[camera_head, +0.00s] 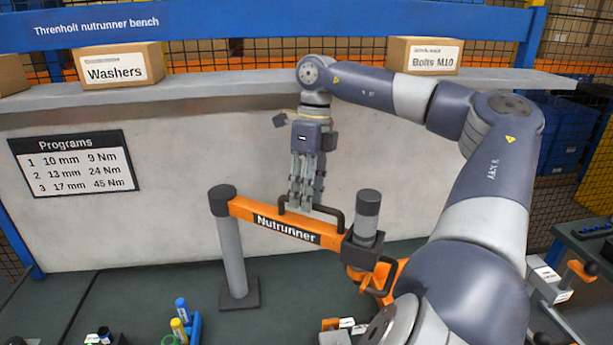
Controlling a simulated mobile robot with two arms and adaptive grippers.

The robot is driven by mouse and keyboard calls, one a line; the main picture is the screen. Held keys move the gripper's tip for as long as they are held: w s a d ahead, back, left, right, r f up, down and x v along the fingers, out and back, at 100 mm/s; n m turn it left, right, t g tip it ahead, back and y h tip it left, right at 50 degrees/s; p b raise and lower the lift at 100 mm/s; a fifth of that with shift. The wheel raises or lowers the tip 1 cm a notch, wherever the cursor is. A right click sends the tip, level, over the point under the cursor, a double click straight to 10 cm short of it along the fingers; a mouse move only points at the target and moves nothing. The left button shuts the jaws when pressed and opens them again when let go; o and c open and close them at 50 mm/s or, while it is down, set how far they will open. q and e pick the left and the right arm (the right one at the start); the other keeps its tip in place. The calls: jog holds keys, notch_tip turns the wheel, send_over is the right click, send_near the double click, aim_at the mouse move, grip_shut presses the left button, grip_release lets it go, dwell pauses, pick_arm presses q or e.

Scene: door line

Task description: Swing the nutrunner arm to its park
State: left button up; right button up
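The nutrunner arm (262,222) is an orange beam labelled "Nutrunner". It reaches from a grey post (232,250) on the left toward the right and front. A dark cylindrical tool head (367,215) sits at its right end. A black handle (336,213) stands on top of the beam. My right gripper (304,206) points down at the handle, its fingers close together and overlapping the bar. I cannot tell whether they are closed on it. An orange bracket (384,277) shows by the tool head, partly hidden by my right arm; I cannot tell whether it is the park. My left gripper is not in view.
The dark green bench has small coloured cylinders (180,318) at the front. A programs sign (72,163) hangs on the pale back panel. The shelf above holds boxes of washers (113,70) and bolts (424,57). Bench surface behind the beam looks clear.

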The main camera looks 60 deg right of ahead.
notch_tip(320, 180, up, 7)
jog(key=d, duration=0.1)
jog(key=shift+d+r, duration=0.15)
jog(key=shift+d, duration=0.05)
dwell(0.5)
jog(key=shift+c, duration=0.5)
grip_shut()
